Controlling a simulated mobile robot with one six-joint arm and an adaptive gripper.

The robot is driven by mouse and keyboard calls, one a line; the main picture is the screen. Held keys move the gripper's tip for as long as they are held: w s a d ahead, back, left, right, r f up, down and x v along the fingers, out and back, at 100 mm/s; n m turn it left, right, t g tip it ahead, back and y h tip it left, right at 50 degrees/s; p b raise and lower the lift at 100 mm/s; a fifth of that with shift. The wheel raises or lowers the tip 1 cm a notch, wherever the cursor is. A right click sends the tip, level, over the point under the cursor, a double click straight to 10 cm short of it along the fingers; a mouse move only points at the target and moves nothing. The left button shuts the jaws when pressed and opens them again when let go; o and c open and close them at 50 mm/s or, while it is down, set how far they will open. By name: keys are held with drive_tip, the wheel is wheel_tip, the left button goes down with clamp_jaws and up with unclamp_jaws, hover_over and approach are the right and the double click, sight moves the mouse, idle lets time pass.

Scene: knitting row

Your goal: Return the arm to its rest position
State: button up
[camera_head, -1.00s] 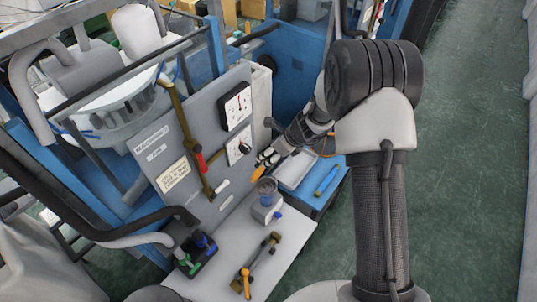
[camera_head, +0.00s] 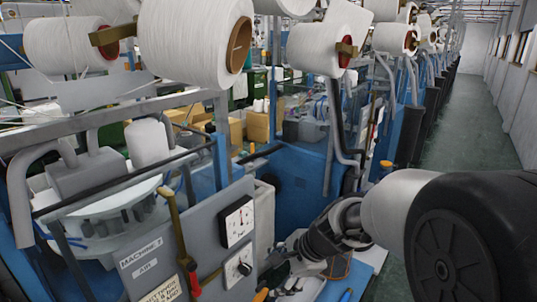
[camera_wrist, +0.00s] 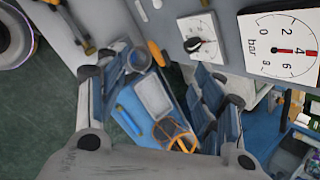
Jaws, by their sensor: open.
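My gripper (camera_wrist: 160,95) is open and empty in the wrist view, its two fingers spread left and right above a blue work surface. In the head view my arm enters at lower right, its big dark joint close to the camera. My gripper's end (camera_head: 284,280) shows small near the lower edge, in front of the machine panel (camera_head: 205,270), and its fingertips are hard to make out there.
Between the fingers show a pale tray (camera_wrist: 152,97), a blue tool (camera_wrist: 128,120) and an orange looped item (camera_wrist: 172,133). A pressure gauge (camera_head: 238,222) and a dial (camera_head: 238,268) are on the panel. Yarn cones (camera_head: 195,42) hang above; the aisle (camera_head: 470,130) at right is clear.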

drive_tip(key=s+d+f+n+h+b, duration=0.1)
drive_tip(key=s+d+n+b, duration=0.2)
drive_tip(key=s+n, duration=0.2)
drive_tip(key=s+d+f+n+h+b, duration=0.1)
drive_tip(key=s+d+n+b, duration=0.3)
drive_tip(key=s, duration=0.8)
drive_tip(key=s+d+f+n+h+b, duration=0.1)
drive_tip(key=s+d+n+h+b, duration=0.2)
drive_tip(key=s+n, duration=0.3)
drive_tip(key=s+d+b, duration=0.1)
drive_tip(key=s, duration=0.1)
drive_tip(key=shift+s+d+t, duration=0.25)
drive_tip(key=shift+s+t, duration=0.1)
drive_tip(key=shift+t, duration=0.05)
drive_tip(key=shift+a, duration=0.1)
drive_tip(key=shift+c, duration=0.4)
